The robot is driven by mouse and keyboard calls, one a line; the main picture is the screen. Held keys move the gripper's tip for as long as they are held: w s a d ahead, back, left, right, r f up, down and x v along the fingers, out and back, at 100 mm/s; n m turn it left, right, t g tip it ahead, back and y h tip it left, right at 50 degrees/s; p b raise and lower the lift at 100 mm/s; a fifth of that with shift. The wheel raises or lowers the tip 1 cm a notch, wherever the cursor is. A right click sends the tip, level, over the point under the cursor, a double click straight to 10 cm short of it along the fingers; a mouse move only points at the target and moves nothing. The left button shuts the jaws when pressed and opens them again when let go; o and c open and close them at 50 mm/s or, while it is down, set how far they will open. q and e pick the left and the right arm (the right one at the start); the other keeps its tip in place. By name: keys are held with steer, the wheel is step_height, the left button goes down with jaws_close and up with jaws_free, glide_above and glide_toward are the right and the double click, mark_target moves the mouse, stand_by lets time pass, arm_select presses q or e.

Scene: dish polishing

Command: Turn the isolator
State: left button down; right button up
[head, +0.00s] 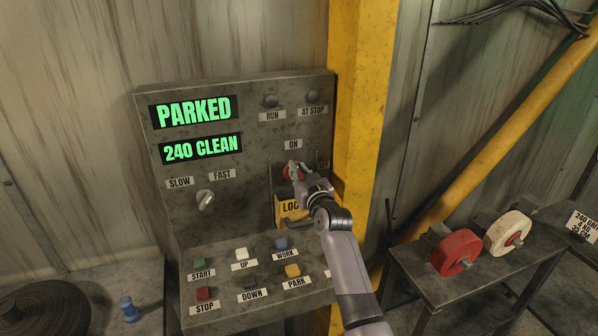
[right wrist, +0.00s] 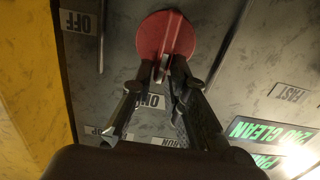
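The isolator is a round red knob (head: 292,172) at the lower right of the upright control panel, below the ON label (head: 293,144). In the right wrist view the red isolator (right wrist: 166,32) shows a raised ridge with one end towards the ON label (right wrist: 156,101). The OFF label (right wrist: 76,21) lies off to its side. My right gripper (right wrist: 163,70) has its fingertips close together on the near end of the ridge, and seems closed on it. In the head view my right gripper (head: 298,171) covers part of the knob. My left gripper is not in view.
A yellow lock plate (head: 289,209) sits below the isolator, partly behind my arm. Push buttons line the sloped desk, including a yellow PARK button (head: 292,270). A yellow post (head: 358,100) stands close right. A bench with red (head: 458,252) and cream wheels (head: 508,233) is farther right.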

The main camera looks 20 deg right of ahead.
jaws_close()
stand_by(0.3)
steer(key=m, duration=0.2)
steer(key=d+m, duration=0.1)
steer(key=shift+m, duration=0.4)
steer(key=m, duration=0.4)
steer(key=shift+d+f+m+p, duration=0.3)
steer(key=shift+d+f, duration=0.05)
steer(key=shift+d, duration=0.05)
steer(key=m, duration=0.3)
steer(key=f+m, duration=0.1)
steer(key=shift+d+m, duration=0.3)
steer(key=m, duration=0.2)
steer(key=f+m, duration=0.1)
steer(key=m, duration=0.1)
steer(key=shift+d+m, duration=0.1)
steer(key=shift+m, duration=0.3)
